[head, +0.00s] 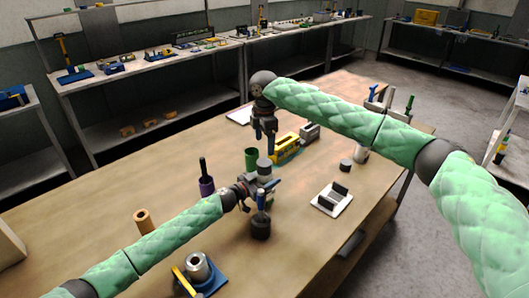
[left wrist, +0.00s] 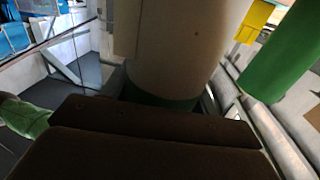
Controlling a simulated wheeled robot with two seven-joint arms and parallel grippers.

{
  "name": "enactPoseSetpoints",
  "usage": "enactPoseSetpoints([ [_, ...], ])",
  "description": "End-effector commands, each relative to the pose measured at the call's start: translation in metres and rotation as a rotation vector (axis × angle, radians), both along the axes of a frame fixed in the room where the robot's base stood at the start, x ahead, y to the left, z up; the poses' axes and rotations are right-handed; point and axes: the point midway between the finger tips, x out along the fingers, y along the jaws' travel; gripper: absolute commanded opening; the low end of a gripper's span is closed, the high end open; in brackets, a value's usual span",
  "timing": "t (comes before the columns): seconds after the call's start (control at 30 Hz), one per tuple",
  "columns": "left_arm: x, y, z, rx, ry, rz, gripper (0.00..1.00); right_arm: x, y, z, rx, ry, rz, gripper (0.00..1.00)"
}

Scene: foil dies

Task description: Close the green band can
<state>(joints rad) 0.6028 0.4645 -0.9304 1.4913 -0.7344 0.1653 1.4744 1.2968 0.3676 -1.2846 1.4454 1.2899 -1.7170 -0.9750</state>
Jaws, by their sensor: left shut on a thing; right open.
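In the left wrist view a large pale cylinder (left wrist: 185,40) with a green band (left wrist: 158,99) stands against the dark jaws (left wrist: 150,135); I take it for the green band can. My left gripper (head: 266,188) is shut on it. In the head view a grey round top (head: 264,163) shows just behind that gripper, which hides what is below; I cannot tell whether it is a lid. My right gripper (head: 265,142) is open and points down, above and behind the left one, with nothing seen between its fingers.
A green cylinder (head: 251,158) stands behind my left gripper, a yellow box (head: 286,148) to the right. A dark round piece (head: 260,229) is in front. A purple holder (head: 207,187), a white plate with black blocks (head: 332,199) and a dark puck (head: 346,165) are around.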

Motion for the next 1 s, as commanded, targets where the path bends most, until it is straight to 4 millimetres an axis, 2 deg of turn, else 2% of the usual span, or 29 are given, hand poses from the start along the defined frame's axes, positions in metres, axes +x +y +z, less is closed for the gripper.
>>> enactPoseSetpoints([
  [0.2, 0.000, 0.000, -0.001, 0.001, 0.001, 0.001, 0.18, 0.000, 0.000, 0.018, 0.000, 0.001, 0.000, 0.79],
  [0.53, 0.000, 0.000, 0.000, 0.001, 0.001, 0.000, 0.18, 0.000, 0.000, 0.020, 0.000, 0.001, 0.001, 0.79],
  [0.57, 0.000, 0.000, 0.000, 0.001, 0.001, 0.000, 0.63, 0.000, 0.000, 0.020, 0.000, 0.001, 0.001, 0.79],
  [0.67, 0.000, 0.000, 0.000, 0.001, 0.001, 0.000, 0.83, 0.000, 0.000, 0.020, 0.000, 0.001, 0.001, 0.79],
  [1.0, -0.001, 0.001, 0.000, 0.000, 0.000, 0.000, 0.84, 0.000, 0.000, 0.019, 0.000, 0.001, 0.001, 0.79],
])
